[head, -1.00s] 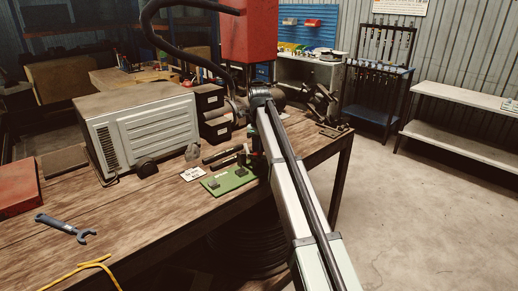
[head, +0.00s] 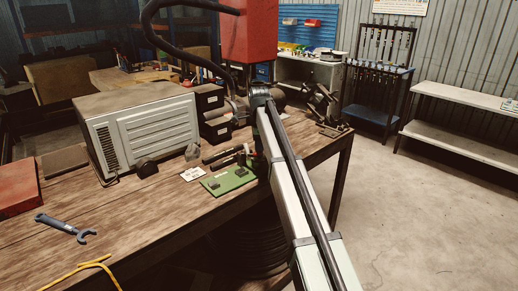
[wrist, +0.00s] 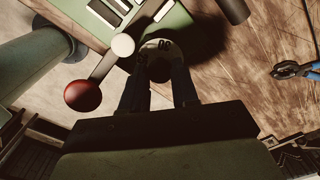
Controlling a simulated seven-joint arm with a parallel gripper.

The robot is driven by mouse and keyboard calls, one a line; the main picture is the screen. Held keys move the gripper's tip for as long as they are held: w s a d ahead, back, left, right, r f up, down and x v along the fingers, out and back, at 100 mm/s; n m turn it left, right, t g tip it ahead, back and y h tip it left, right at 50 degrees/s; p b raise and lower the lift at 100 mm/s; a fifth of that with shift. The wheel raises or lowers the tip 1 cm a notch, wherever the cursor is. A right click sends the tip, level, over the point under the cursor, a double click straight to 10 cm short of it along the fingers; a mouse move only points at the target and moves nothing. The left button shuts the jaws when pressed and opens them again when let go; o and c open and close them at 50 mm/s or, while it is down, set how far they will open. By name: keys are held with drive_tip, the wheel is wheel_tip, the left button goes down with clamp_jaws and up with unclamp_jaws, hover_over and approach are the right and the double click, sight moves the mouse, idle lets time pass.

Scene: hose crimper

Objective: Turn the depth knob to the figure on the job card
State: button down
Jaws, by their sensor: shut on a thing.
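In the wrist view, my gripper (wrist: 160,82) is shut on the dark round depth knob (wrist: 160,68), with one finger on each side. Part of a pale dial with dark figures (wrist: 164,44) shows just beyond the knob. The figures are too small and partly covered to read with certainty. In the head view, my arm hides the gripper and the knob. A small white card (head: 193,174) with dark writing lies on the workbench, left of a green board. It looks like the job card, but its figure is not legible.
Close left of my gripper is a lever with a red ball (wrist: 83,95) and a pale round cap (wrist: 122,44). Blue-handled pliers (wrist: 288,70) lie to the right. On the bench (head: 140,215) are a white slatted box (head: 150,130) and a blue wrench (head: 66,228).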

drive_tip(key=n, duration=0.5)
drive_tip(key=shift+n, duration=0.3)
drive_tip(key=n, duration=1.2)
drive_tip(key=shift+n, duration=0.3)
drive_tip(key=n, duration=1.1)
drive_tip(key=shift+n, duration=0.4)
drive_tip(key=n, duration=0.5)
drive_tip(key=shift+n, duration=0.3)
drive_tip(key=n, duration=1.1)
drive_tip(key=shift+n, duration=0.3)
